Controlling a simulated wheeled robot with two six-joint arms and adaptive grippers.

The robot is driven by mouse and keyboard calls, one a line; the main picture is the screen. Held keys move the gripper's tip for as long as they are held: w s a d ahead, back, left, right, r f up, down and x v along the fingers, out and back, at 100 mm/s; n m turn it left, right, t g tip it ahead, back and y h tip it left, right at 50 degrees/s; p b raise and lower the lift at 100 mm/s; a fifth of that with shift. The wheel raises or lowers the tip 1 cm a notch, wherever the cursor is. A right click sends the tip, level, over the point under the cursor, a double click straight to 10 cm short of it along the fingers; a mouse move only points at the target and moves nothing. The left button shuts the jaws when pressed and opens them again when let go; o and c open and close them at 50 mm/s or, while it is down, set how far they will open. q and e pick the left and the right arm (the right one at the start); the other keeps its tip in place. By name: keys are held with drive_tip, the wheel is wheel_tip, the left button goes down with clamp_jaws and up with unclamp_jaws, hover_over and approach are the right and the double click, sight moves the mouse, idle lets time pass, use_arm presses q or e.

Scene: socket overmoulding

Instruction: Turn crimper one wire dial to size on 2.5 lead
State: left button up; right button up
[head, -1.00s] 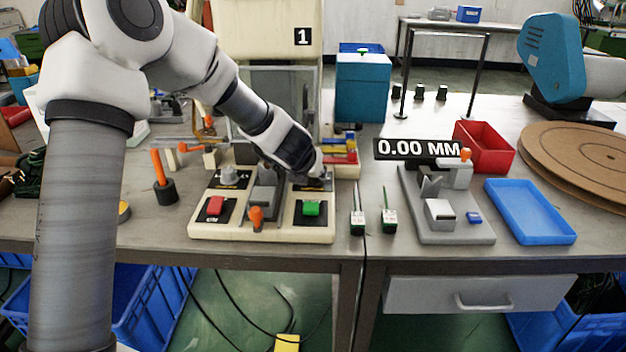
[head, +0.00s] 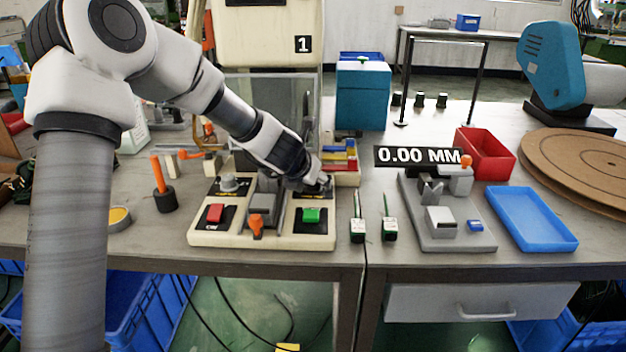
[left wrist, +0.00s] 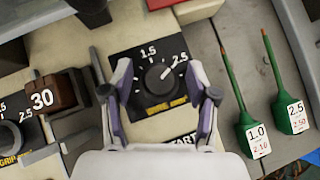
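Crimper one (head: 200,240) has a cream base and a "1" plate on its upright. Its black wire dial (left wrist: 158,79) sits on a black plate marked 1.5 and 2.5. A pale mark on the knob seems to face up-right, towards 2.5, but is too small to be sure. My left gripper (left wrist: 160,92) is open, with its fingers either side of the dial; I cannot tell whether they touch it. In the head view my left gripper (head: 318,187) covers the dial. Green leads tagged 1.0 (left wrist: 257,140) and 2.5 (left wrist: 292,115) lie to the right. My right gripper is not in view.
The base also carries a red button (head: 215,213), a green button (head: 311,215), another knob (head: 229,184) and an orange-topped lever (head: 256,224). A gauge (head: 458,238) reading 0.00 MM and a blue tray (head: 531,217) stand to the right.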

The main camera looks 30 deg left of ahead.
use_arm(q)
drive_tip(key=shift+s+r, duration=0.1)
drive_tip(key=v, duration=0.7)
drive_tip(key=shift+s, duration=0.1)
